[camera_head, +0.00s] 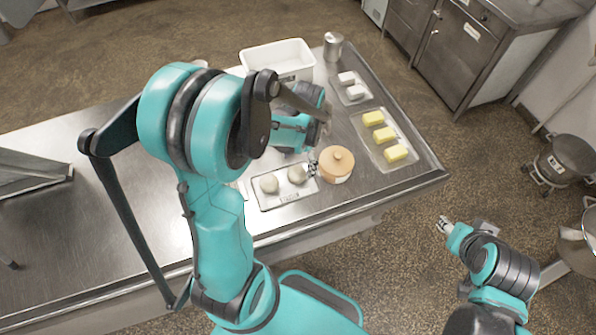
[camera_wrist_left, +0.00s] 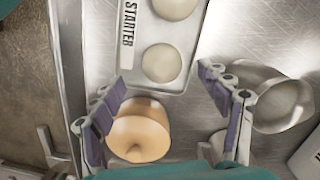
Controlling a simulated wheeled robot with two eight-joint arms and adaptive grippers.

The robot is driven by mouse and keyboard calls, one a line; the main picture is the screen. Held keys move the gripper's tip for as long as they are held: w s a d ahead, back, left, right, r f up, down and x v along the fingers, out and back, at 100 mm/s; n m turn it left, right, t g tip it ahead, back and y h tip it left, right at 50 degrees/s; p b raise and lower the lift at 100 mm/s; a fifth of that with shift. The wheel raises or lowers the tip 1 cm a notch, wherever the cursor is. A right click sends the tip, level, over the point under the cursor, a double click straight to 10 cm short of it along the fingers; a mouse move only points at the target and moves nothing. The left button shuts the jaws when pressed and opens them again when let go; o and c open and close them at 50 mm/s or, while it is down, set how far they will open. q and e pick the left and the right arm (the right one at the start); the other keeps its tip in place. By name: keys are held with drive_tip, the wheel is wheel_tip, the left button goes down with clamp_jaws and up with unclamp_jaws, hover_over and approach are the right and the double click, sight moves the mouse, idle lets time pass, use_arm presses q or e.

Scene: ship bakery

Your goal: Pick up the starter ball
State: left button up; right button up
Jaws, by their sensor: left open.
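In the head view the left ball (camera_head: 268,184) and right ball (camera_head: 297,174) sit side by side. In the left wrist view the nearer ball (camera_wrist_left: 162,62) lies just beyond and between my fingertips, and the other ball (camera_wrist_left: 175,6) is cut by the top edge. My left gripper (camera_wrist_left: 163,78) is open and empty above the table, beside the tray's right end. It is partly hidden by my arm in the head view. My right gripper (camera_head: 443,226) is off the table at lower right; its jaws are too small to read.
Trays of yellow blocks (camera_head: 396,153) and pale blocks (camera_head: 354,90), a white bin (camera_head: 277,57) and a metal canister (camera_head: 333,46) are farther off. The table's left part is mostly bare.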

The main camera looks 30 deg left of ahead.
use_arm(q)
wheel_tip(320, 180, down, 4)
drive_tip(key=shift+w+a+f+b, duration=0.1)
drive_tip(key=shift+a+f+b, duration=0.05)
drive_tip(key=shift+b, duration=0.3)
drive_tip(key=shift+f, duration=0.2)
drive_tip(key=c, duration=1.3)
